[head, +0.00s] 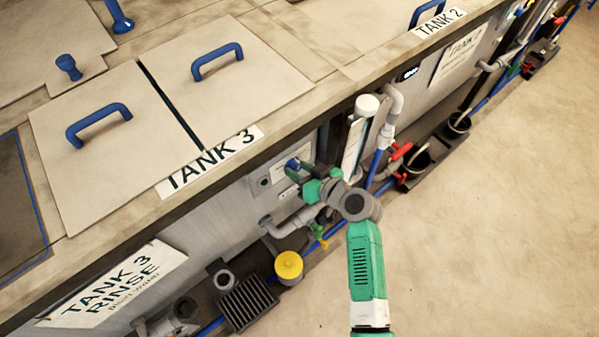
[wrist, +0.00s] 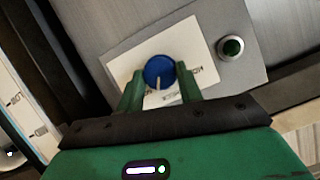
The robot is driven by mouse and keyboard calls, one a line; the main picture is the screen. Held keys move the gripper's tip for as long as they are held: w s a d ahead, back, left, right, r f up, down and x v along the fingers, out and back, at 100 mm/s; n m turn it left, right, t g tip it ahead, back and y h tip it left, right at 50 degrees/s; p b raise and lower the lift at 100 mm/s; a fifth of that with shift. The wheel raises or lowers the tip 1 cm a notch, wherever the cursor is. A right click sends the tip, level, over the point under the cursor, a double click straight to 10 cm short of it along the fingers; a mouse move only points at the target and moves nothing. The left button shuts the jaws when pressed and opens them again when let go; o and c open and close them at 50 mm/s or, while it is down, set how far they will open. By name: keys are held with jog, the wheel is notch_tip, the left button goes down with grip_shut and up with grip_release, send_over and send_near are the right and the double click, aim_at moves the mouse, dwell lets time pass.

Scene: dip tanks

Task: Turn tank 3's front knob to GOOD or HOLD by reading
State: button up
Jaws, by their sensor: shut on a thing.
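The tank 3 front knob (wrist: 159,72) is a round blue dial with a pale pointer line, on a white label plate (wrist: 118,56) on the grey front panel. In the wrist view the pointer line points down toward my gripper. The label words are partly hidden and too small to read. My gripper (wrist: 160,85) has its two green fingers on either side of the knob, shut on it. In the head view the knob (head: 292,163) shows small at the tank front, with my gripper (head: 302,174) at it. The TANK 3 label (head: 210,160) is on the rim above.
A round dark green button (wrist: 231,46) sits right of the label plate. A white upright gauge (head: 355,145) stands right of my gripper. Pipes, a yellow-capped container (head: 288,267) and a red-handled valve (head: 401,151) line the tank's foot. The floor (head: 480,240) at right is clear.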

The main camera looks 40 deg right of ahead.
jog(key=m+y+b, duration=0.1)
jog(key=m, duration=0.1)
jog(key=m+y+b, duration=0.1)
jog(key=m, duration=0.1)
jog(key=shift+d+t+y, duration=0.2)
jog(key=shift+t+y, duration=0.1)
jog(key=shift+t, duration=0.1)
dwell(0.4)
jog(key=o, duration=1)
jog(key=p+v, duration=0.1)
jog(key=v, duration=0.7)
jog(key=shift+f, duration=0.15)
